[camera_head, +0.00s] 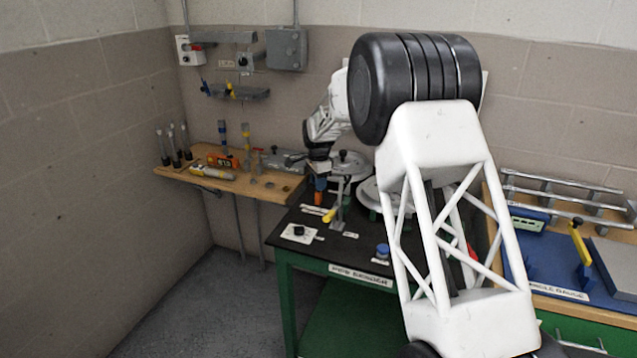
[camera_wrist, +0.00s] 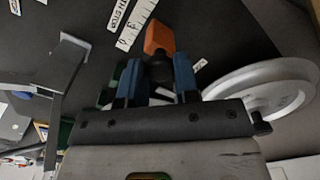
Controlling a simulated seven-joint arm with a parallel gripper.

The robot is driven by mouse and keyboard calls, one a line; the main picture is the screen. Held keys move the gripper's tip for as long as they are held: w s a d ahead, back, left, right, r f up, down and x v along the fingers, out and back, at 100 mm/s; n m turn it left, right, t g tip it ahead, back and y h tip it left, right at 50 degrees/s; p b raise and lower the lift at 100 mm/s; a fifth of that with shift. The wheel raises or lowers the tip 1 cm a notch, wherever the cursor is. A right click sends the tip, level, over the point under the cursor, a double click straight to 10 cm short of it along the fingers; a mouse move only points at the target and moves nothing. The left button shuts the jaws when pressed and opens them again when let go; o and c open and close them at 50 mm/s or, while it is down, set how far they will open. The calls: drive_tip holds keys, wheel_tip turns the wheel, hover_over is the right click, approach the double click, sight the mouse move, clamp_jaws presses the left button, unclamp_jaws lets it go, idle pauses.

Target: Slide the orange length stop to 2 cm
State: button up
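The orange length stop (camera_wrist: 159,38) lies just beyond my fingertips in the wrist view, with a dark knob (camera_wrist: 159,70) on its near side. A white ruler strip (camera_wrist: 136,24) with numbers runs beside it on the black surface; I cannot read the stop's exact position. My gripper (camera_wrist: 158,72) has its two blue fingers apart, one on each side of the knob. Whether they touch it is not clear. In the head view my gripper (camera_head: 319,184) points down at the black bench top, with the orange stop (camera_head: 318,198) at its tips.
A white round reel (camera_wrist: 262,90) is close to the right of my gripper in the wrist view. A yellow-handled lever (camera_head: 331,214) stands near the stop on the green-framed bench (camera_head: 290,262). A wooden shelf (camera_head: 235,182) with tools is at the left. My arm hides much of the bench.

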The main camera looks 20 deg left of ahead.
clamp_jaws()
drive_tip(key=shift+d, duration=1.5)
drive_tip(key=o, duration=0.7)
unclamp_jaws()
drive_tip(key=shift+r, duration=0.1)
wheel_tip(320, 180, up, 8)
drive_tip(key=shift+f, duration=0.2)
